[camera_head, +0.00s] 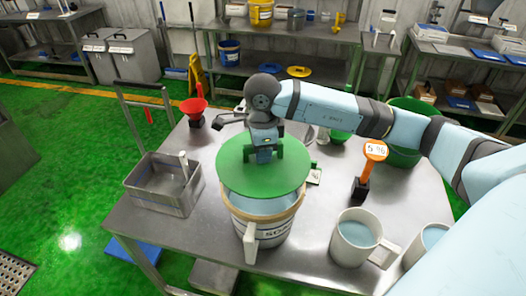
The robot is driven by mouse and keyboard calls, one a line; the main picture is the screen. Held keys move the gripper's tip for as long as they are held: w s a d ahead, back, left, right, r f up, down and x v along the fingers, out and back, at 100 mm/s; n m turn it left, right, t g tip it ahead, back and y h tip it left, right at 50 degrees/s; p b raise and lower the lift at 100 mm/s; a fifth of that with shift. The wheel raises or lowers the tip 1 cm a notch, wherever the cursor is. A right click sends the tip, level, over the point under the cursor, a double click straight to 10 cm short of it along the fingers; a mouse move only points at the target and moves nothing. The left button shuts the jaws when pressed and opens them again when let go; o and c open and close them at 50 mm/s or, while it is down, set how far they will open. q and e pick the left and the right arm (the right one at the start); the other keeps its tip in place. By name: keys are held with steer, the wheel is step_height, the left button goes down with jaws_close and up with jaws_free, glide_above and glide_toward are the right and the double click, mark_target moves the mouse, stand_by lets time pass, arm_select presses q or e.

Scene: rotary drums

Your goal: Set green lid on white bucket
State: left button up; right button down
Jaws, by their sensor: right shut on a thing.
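The green lid (232,161) is a flat round disc. My right gripper (264,154) is shut on it at its top middle. The lid is over the white bucket (277,231), which stands on the metal table, and covers the far part of the bucket's mouth. The near part of the mouth shows bluish contents below the lid's edge. The lid looks offset away from the near rim; I cannot tell whether it touches the bucket. The gripper's fingertips are partly hidden against the lid. My left gripper is not in view.
A green bucket (402,156) is behind my right arm.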

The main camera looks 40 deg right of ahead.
mark_target(262, 167)
step_height(262, 167, down, 4)
steer(key=b, duration=0.2)
steer(key=shift+r+b, duration=0.25)
steer(key=shift+b, duration=0.15)
steer(key=shift+f+b, duration=0.95)
steer(key=shift+f, duration=0.2)
steer(key=shift+b, duration=0.8)
stand_by(0.5)
steer(key=shift+f+b, duration=1.1)
steer(key=shift+f, duration=0.1)
steer(key=c, duration=0.9)
jaws_free()
step_height(262, 167, up, 14)
